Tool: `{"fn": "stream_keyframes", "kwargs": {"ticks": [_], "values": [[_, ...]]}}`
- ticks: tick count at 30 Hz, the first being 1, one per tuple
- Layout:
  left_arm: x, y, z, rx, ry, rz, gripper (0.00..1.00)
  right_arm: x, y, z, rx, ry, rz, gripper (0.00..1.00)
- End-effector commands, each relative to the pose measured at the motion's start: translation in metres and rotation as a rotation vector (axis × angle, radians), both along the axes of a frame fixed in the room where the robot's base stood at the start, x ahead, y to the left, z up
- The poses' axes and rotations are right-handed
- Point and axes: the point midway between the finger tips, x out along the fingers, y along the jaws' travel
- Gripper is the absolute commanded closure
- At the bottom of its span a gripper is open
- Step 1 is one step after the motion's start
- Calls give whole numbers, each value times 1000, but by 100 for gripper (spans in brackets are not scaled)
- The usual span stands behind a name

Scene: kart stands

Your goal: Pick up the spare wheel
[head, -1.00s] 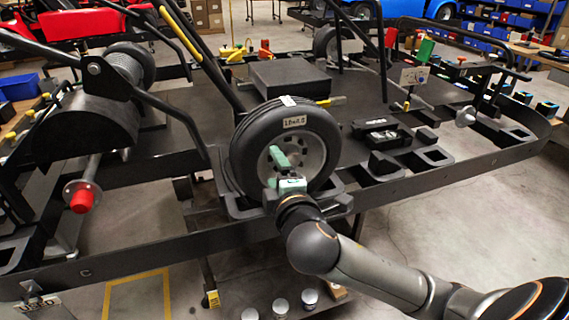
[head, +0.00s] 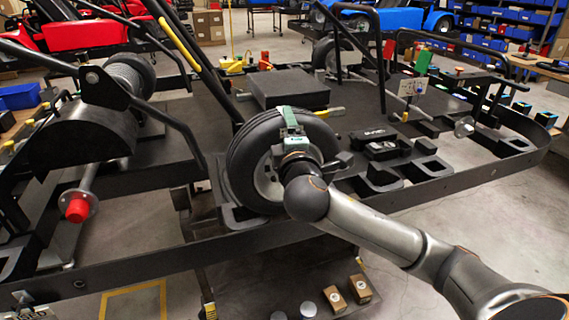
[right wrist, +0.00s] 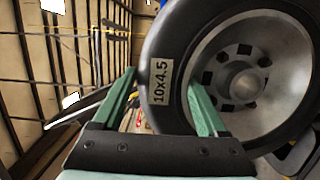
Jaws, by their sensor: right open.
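The spare wheel (head: 258,165), a black tyre on a grey rim, stands upright in a black holder (head: 235,215) on the kart frame. In the right wrist view the wheel (right wrist: 180,45) fills the right side, with a "10x4.5" label (right wrist: 161,80) on the tyre. The open fingers (right wrist: 163,95) stand apart, one in front of the rim side and one to the left beyond the tread; contact cannot be told. My left gripper is not in view.
A black box (head: 290,88) lies behind the wheel. A black case (head: 382,145) and empty black holders (head: 418,168) are to the right. A black bar (head: 210,80) slants up just behind the wheel. Small cartons (head: 347,294) sit low in front.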

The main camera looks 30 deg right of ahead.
Motion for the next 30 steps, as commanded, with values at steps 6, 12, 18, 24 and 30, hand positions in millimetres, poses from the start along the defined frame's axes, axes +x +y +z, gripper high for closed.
{"fn": "stream_keyframes", "kwargs": {"ticks": [6,12,18,24,30], "values": [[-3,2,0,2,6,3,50,25,-12,-1,0,0,0,24],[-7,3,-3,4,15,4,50,29,-14,-1,0,1,1,24],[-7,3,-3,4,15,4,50,29,-14,-1,0,1,1,35],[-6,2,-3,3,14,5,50,29,-14,-1,0,1,1,57],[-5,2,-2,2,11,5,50,28,-13,-2,0,1,1,80]]}}
